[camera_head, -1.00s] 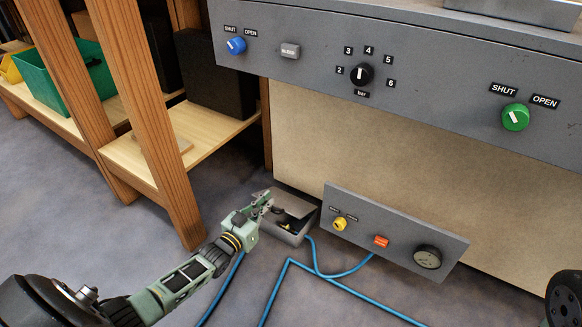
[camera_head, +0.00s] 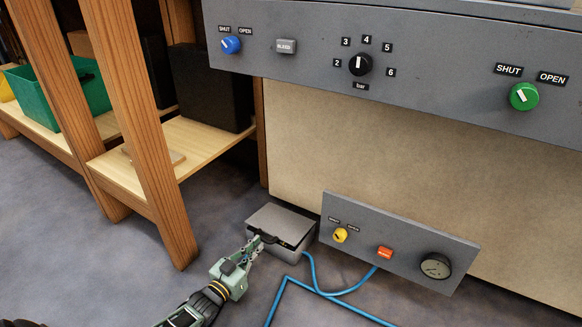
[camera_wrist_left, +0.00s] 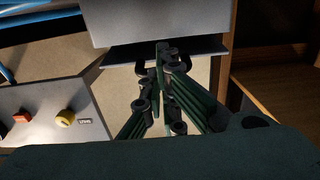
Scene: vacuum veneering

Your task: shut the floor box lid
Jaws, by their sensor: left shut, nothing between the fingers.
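The floor box (camera_head: 294,258) is a small grey metal box on the floor beside the panel at bench foot. Its grey lid (camera_head: 281,222) lies over the top, slightly tilted, with a dark gap under its near edge. My left gripper (camera_head: 257,246) is shut and empty at the box's near left corner, close to the lid's edge; contact cannot be told. In the left wrist view the shut fingertips (camera_wrist_left: 162,48) overlap a dark strip below a pale grey face of the box (camera_wrist_left: 155,22). My right gripper is not in view.
A low panel (camera_head: 400,247) with a yellow knob, red button and gauge stands right of the box. Blue hoses (camera_head: 335,292) run over the floor in front. A wooden shelf (camera_head: 155,190) stands left. The grey control panel (camera_head: 420,75) overhangs above.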

